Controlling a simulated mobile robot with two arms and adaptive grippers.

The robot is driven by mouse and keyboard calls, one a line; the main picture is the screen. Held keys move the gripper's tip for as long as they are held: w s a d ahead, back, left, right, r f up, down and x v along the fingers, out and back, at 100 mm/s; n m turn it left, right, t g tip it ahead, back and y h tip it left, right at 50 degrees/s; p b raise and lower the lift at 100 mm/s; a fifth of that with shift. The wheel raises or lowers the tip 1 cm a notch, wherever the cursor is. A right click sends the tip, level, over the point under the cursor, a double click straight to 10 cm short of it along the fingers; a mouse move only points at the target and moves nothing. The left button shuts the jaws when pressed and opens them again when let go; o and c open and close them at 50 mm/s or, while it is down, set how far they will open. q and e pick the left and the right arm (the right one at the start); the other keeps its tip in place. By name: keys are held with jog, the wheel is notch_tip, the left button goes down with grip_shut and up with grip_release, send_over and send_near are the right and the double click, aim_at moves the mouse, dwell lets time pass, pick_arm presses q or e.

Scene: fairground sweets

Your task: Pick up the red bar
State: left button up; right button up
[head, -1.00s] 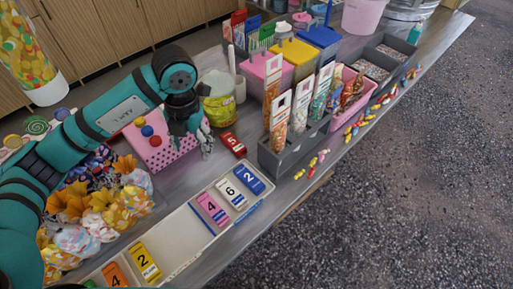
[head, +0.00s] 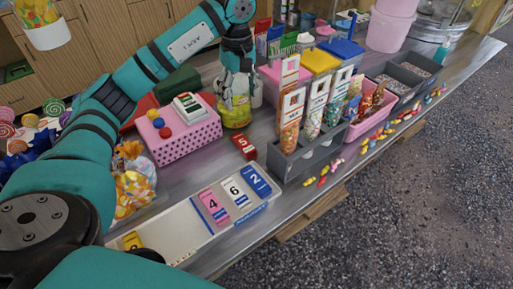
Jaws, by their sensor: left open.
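The red bar (head: 244,146), marked with a white 5, lies on the grey counter between the pink perforated box and the grey rack. My left gripper (head: 231,98) points down beyond the red bar, in front of the yellow-green jar (head: 236,116) in the picture. It is open, holds nothing and is apart from the bar; its fingers are small and hard to make out against the jar. My right gripper is not in view.
A white tray (head: 172,236) holds pink, white, blue and yellow number bars. The pink perforated box (head: 187,143) stands left of the red bar. The grey rack (head: 290,165) with sweet-filled tubes stands close on its right. Loose sweets lie along the counter edge.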

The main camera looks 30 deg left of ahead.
pick_arm(q)
jog(key=p, duration=0.2)
send_over(243, 141)
notch_tip(243, 141, down, 12)
jog(key=shift+s+f, duration=0.1)
notch_tip(243, 141, down, 4)
jog(key=shift+f+p, duration=0.1)
jog(key=shift+p, duration=0.9)
jog(key=shift+f, duration=0.45)
jog(key=c, duration=1.3)
jog(key=shift+o, duration=0.2)
jog(key=shift+r, duration=0.1)
